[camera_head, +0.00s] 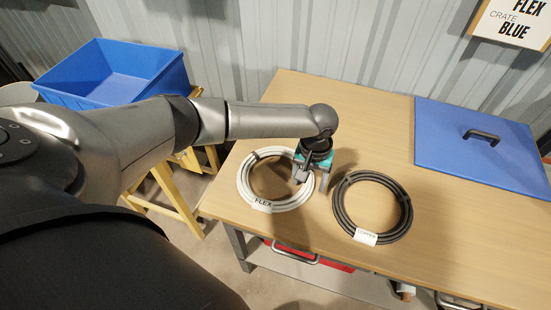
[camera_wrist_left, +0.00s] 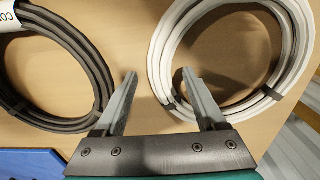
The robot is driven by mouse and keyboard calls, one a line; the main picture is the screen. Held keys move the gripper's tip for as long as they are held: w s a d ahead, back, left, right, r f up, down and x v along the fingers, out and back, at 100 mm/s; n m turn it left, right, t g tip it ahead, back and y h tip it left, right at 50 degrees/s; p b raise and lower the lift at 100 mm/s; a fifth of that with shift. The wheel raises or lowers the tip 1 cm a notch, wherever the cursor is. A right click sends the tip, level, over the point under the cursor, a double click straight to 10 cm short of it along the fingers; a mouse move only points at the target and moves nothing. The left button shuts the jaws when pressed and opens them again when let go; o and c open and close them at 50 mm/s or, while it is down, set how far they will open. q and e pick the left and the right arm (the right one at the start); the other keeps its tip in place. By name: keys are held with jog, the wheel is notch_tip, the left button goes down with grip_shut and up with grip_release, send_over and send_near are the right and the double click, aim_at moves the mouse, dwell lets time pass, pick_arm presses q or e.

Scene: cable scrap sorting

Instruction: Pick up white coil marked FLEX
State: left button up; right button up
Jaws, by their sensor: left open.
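The white coil marked FLEX (camera_head: 247,190) lies flat on the wooden table, with its label at its near edge in the head view. It also shows at the upper right of the left wrist view (camera_wrist_left: 163,55). My left gripper (camera_head: 312,181) is open over the right side of this coil. In the left wrist view the open fingers (camera_wrist_left: 160,82) point at the table; one finger is by the white coil's edge, the other by the black coil. Whether a finger touches the white coil cannot be told. My right gripper is not in view.
A black coil (camera_head: 343,211) with a white label lies just right of the white one. A blue lid (camera_head: 470,155) with a black handle lies on the table's right. A blue crate (camera_head: 150,78) stands on a yellow stand (camera_head: 180,200) at left. A sign (camera_head: 512,22) reads FLEX, CRATE BLUE.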

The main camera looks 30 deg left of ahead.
pick_arm(q)
jog(key=shift+c, duration=0.3)
grip_shut()
dwell(1.0)
